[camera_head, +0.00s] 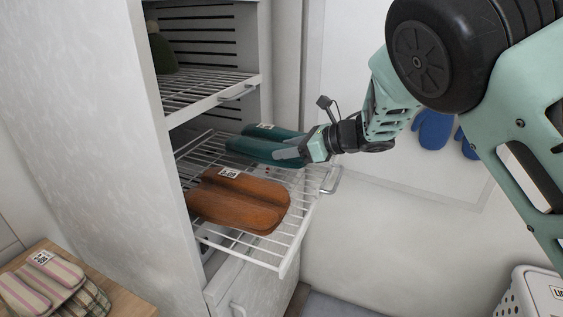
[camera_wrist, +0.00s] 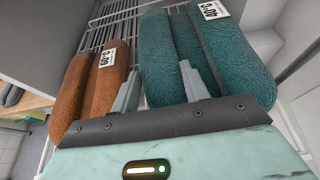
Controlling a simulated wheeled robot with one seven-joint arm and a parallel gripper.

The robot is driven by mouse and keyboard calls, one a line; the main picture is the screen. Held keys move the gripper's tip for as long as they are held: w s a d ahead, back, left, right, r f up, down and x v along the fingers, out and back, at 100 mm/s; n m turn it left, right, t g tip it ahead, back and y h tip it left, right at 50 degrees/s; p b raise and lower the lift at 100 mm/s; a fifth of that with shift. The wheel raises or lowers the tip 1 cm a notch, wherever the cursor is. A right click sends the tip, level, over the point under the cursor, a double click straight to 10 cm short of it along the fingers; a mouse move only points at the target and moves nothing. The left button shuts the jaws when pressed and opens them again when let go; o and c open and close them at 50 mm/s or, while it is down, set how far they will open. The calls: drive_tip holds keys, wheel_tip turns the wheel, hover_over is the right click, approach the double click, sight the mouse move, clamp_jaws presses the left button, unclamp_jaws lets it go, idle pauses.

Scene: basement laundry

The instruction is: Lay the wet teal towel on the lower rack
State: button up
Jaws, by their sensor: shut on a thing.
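The teal towel (camera_head: 262,150) is a folded double roll with a white tag, at the back of the pulled-out lower rack (camera_head: 262,256). It lies on the rack or just above it; I cannot tell which. My gripper (camera_head: 288,153) reaches in from the right and is shut on the towel's near roll. In the wrist view, the gripper's fingers (camera_wrist: 160,84) stand on either side of one roll of the teal towel (camera_wrist: 232,55). The underside of the towel is hidden.
A rust-orange folded towel (camera_head: 240,201) lies on the same rack, in front of the teal one. The upper rack (camera_head: 205,92) sits above, with a dark green item (camera_head: 163,55). Striped cloths (camera_head: 45,285) lie at lower left. A white basket (camera_head: 530,292) stands at lower right.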

sight(288, 163)
wheel_tip(288, 163, down, 4)
drive_tip(key=shift+f, duration=0.1)
drive_tip(key=o, duration=1.1)
drive_tip(key=s+d+r+m+t+h+b, duration=0.25)
drive_tip(key=d+r+m+t, duration=0.3)
drive_tip(key=d+m, duration=0.65)
drive_tip(key=s+d+f+m+g+h, duration=0.1)
drive_tip(key=s+m+g+h, duration=0.2)
drive_tip(key=s+m, duration=0.7)
drive_tip(key=s+d+f+m+g+h, duration=0.1)
drive_tip(key=s+d+m+g+h, duration=0.1)
drive_tip(key=s+m, duration=0.8)
drive_tip(key=s+d+f+m+g+h+p, duration=0.1)
drive_tip(key=s+m+g+h, duration=0.3)
drive_tip(key=s+m, duration=0.6)
drive_tip(key=s+g, duration=0.1)
drive_tip(key=s, duration=0.6)
drive_tip(key=shift+d+f, duration=0.15)
drive_tip(key=shift+f, duration=0.2)
